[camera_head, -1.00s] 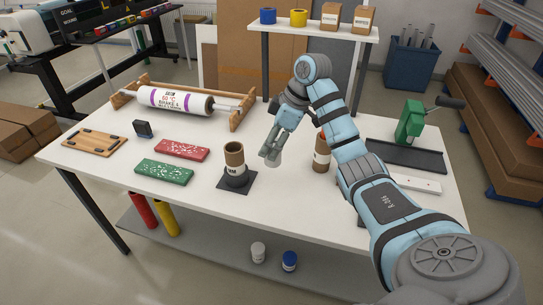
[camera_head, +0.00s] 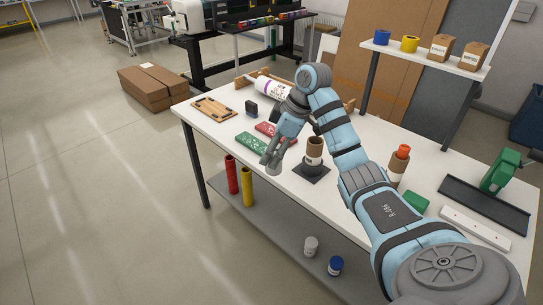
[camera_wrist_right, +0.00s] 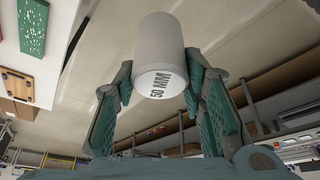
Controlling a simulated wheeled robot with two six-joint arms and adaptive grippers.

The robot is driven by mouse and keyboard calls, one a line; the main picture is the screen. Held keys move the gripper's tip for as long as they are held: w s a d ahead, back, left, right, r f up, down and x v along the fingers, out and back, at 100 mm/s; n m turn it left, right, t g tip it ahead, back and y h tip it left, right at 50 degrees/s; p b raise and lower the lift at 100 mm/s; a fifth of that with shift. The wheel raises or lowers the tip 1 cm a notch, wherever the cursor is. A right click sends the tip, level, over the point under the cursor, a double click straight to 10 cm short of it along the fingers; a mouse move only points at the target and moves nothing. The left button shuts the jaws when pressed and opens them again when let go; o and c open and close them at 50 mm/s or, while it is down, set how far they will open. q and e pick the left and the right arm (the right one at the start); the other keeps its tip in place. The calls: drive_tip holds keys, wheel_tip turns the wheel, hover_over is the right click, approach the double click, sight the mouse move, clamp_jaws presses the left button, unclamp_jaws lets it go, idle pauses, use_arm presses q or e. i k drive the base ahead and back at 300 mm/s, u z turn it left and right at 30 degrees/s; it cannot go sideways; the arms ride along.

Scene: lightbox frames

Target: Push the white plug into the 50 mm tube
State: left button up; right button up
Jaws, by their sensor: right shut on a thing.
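My right gripper (camera_head: 275,158) is shut on the white plug (camera_wrist_right: 160,40), whose end reads "50 MM" in the right wrist view. The gripper's fingers (camera_wrist_right: 160,85) hold the plug from both sides. In the head view the gripper hangs near the table's front edge, to the left of a brown cardboard tube (camera_head: 314,148). This tube stands upright in a dark holder on a square base (camera_head: 312,172), with a pale label too small to read. The plug and tube are apart. Another brown tube (camera_head: 396,178) with an orange top stands farther right. My left gripper is not in view.
Green (camera_head: 251,142) and red (camera_head: 270,129) perforated plates lie behind the gripper on the white table (camera_head: 345,198). A green tool (camera_head: 500,172) stands at the right. Red (camera_head: 231,175) and yellow tubes and two small jars are below. Open floor lies left of the table.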

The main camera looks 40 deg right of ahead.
sight(313, 155)
drive_tip(key=u, duration=0.25)
drive_tip(key=i, duration=2.35)
drive_tip(key=z, duration=1.85)
drive_tip(key=i, duration=0.75)
drive_tip(key=z, duration=1.1)
